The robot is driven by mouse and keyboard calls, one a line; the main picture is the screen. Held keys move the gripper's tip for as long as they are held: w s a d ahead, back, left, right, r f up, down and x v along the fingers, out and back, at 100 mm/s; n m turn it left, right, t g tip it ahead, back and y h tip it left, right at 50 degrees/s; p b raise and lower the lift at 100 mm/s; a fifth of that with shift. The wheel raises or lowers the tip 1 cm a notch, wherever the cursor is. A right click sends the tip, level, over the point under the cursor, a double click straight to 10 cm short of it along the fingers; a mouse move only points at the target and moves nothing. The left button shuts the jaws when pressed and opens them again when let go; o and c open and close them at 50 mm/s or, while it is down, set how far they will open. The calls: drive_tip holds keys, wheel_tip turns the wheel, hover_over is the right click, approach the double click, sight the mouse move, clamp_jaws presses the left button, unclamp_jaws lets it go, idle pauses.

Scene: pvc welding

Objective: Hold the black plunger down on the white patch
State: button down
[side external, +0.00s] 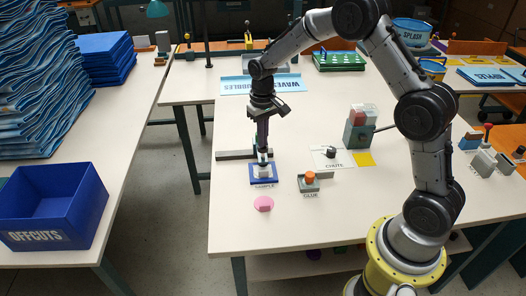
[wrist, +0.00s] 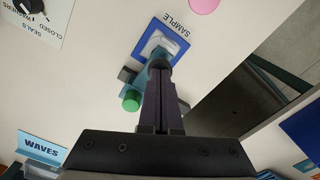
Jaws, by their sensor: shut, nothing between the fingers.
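My gripper (side external: 262,149) points straight down over the blue pad (side external: 254,181) marked SAMPLE, with its fingers together. In the wrist view my gripper (wrist: 160,72) has its tips at a dark rounded knob (wrist: 160,64), which looks like the top of the black plunger. The white patch (wrist: 153,44) lies inside the blue frame just beyond the knob. The fingers hide part of the plunger and patch. The tips appear to meet the plunger's top, but I cannot tell whether it is pressed down.
A green knob (wrist: 131,100) sits close beside the fingers. A dark bar (side external: 233,156) lies left of the pad. The table's front is mostly clear.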

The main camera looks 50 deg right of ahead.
sight(264, 149)
drive_tip(key=shift+f, duration=1.75)
drive_tip(key=shift+s+f, duration=0.2)
drive_tip(key=shift+f, duration=0.05)
idle(2.5)
drive_tip(key=shift+r, duration=0.15)
idle(0.3)
drive_tip(key=shift+w+r, duration=0.2)
drive_tip(key=shift+r, duration=2.8)
